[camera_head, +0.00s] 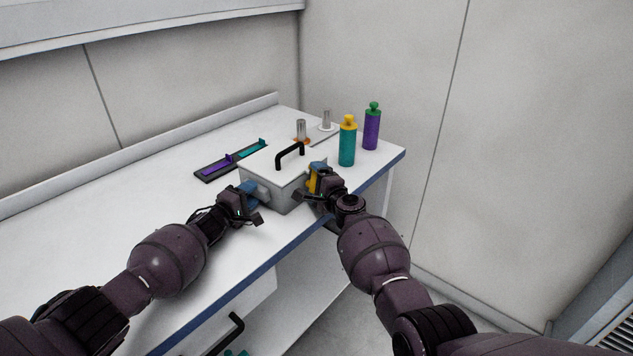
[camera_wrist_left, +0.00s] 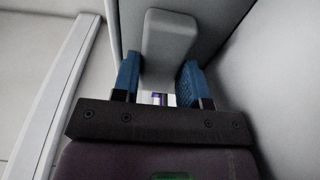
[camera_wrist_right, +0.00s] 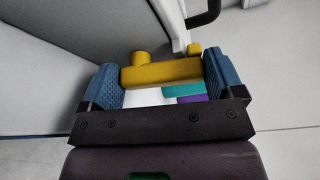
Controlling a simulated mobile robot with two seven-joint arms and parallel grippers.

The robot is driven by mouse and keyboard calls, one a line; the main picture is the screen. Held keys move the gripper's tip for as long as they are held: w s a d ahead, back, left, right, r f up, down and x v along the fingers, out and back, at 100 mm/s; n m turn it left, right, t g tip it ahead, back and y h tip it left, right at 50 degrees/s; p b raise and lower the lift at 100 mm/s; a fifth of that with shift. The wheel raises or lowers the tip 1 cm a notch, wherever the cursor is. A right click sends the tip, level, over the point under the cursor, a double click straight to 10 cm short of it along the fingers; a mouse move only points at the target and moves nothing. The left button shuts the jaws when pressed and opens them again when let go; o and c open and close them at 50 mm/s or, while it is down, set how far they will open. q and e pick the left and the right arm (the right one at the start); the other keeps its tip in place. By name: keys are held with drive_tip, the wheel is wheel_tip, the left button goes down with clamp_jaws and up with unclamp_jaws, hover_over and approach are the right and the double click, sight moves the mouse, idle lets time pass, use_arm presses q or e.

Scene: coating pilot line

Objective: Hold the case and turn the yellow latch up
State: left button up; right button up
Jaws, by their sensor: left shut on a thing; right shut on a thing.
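The case (camera_head: 268,164) is a pale grey box with a black top handle (camera_head: 290,153), standing near the blue front edge of the bench. My left gripper (camera_head: 252,192) is shut on a grey lug (camera_wrist_left: 168,38) on the case's front side; the lug sits between the blue fingers in the left wrist view. My right gripper (camera_head: 316,180) is at the case's right side, shut on the yellow latch (camera_wrist_right: 160,73). The latch lies across between its blue fingers in the right wrist view. In the head view the gripper partly hides the latch (camera_head: 313,183).
A teal bottle with a yellow top (camera_head: 347,146) and a purple bottle with a green top (camera_head: 371,130) stand right of the case. A dark tray (camera_head: 205,175) with purple and teal pieces and metal posts (camera_head: 301,129) lie behind it. The bench's left part (camera_head: 120,220) is clear.

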drive_tip(key=shift+s+n+t, duration=0.1)
drive_tip(key=shift+n+t, duration=0.2)
drive_tip(key=shift+n, duration=0.2)
idle(0.4)
drive_tip(key=o, duration=0.7)
drive_tip(key=shift+s, duration=0.15)
drive_tip(key=shift+s+d, duration=0.35)
drive_tip(key=shift+s, duration=0.1)
drive_tip(key=v, duration=1)
drive_tip(key=shift+s, duration=0.35)
